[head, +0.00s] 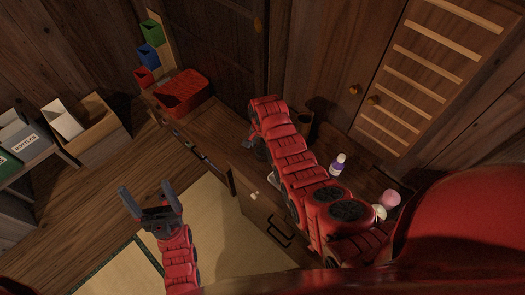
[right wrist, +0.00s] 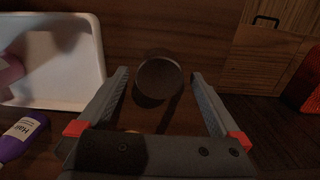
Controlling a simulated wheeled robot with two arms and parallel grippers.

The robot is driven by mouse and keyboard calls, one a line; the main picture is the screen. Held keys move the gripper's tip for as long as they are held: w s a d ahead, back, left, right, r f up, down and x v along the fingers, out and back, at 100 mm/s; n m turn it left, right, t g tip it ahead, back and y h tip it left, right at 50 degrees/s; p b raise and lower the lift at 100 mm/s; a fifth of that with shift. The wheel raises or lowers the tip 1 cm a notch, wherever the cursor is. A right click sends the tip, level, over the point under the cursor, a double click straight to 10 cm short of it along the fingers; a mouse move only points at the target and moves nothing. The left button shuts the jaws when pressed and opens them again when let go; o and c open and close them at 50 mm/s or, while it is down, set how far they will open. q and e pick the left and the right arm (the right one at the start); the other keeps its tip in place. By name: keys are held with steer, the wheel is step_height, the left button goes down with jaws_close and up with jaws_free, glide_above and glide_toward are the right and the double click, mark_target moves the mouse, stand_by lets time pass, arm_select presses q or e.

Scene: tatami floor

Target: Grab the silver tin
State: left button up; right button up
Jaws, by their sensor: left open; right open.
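A round, dark grey tin (right wrist: 159,78), seen from its flat end, sits between the fingertips of my right gripper (right wrist: 160,74) in the right wrist view. That gripper is open, with one finger on either side of the tin and visible gaps; the tin is not gripped. I cannot make out the tin in the head view, where my red right arm covers part of the cabinet top. My left gripper (head: 150,205) is open and empty over the floor in the head view.
A purple-and-white bottle (head: 338,164) stands on the wooden cabinet; a purple bottle (right wrist: 22,136) lies left in the right wrist view, near a white tray (right wrist: 65,103) holding something pink (right wrist: 9,70). A red bin (head: 183,93) is at the cabinet's far end. Tatami floor lies below.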

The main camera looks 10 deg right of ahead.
steer(key=shift+f, duration=0.75)
steer(key=c, duration=1.4)
steer(key=shift+r, duration=0.15)
